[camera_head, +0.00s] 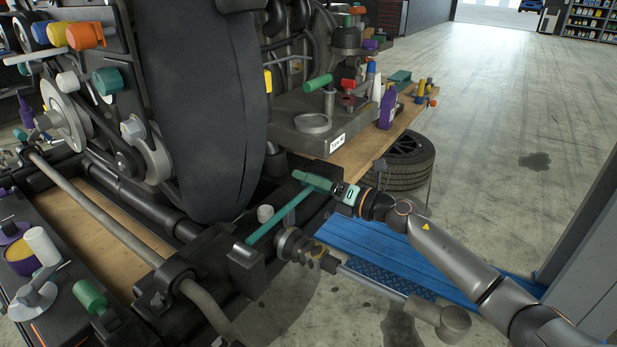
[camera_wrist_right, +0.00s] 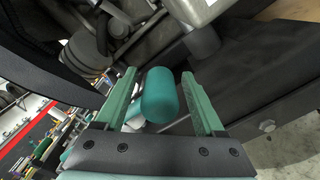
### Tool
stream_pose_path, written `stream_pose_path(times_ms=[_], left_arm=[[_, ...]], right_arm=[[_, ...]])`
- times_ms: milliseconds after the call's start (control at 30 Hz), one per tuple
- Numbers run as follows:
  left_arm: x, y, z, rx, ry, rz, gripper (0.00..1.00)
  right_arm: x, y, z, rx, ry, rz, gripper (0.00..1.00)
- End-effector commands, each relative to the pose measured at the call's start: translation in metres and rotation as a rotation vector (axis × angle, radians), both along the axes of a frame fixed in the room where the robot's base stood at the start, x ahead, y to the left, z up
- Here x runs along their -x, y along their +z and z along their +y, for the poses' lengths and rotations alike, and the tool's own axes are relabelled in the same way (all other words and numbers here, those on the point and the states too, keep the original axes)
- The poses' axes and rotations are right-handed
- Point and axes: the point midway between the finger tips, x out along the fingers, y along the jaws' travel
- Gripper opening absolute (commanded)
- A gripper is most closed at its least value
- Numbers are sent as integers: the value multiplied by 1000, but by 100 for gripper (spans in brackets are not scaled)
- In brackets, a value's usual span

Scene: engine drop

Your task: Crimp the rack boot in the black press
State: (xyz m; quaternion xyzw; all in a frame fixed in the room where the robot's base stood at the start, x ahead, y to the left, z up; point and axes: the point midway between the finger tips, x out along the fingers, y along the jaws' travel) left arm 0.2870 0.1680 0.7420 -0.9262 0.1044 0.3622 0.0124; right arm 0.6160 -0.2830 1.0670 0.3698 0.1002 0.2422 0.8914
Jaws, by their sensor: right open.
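A black block (camera_head: 246,268) that looks like the press stands at the lower middle of the head view. A long teal lever (camera_head: 275,218) slants from it up to my right gripper. A dark ribbed boot (camera_head: 297,247) sits beside the block, at the end of a grey rod. My right gripper (camera_head: 314,181) is at the lever's upper end. In the right wrist view, my gripper (camera_wrist_right: 166,100) is open, with a teal rounded grip (camera_wrist_right: 160,95) between its green fingers. I cannot tell whether they touch it. My left gripper is out of view.
A large tyre (camera_head: 195,100) and engine parts crowd the left. A wooden bench (camera_head: 362,148) with a dark box and bottles stands behind my right gripper. A loose tyre (camera_head: 405,163) lies on the floor, near a blue platform (camera_head: 375,250). The floor beyond is open.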

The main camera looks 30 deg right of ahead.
Motion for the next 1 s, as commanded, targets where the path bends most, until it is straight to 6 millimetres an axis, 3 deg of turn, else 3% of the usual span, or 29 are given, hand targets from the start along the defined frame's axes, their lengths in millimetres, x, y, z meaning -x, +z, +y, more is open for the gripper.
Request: stream_pose_path(times_ms=[400, 1000], left_arm=[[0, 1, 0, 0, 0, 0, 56], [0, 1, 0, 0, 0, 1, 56]], right_arm=[[-5, 0, 4, 0, 1, 1, 69], [-5, -1, 3, 2, -1, 1, 1]])
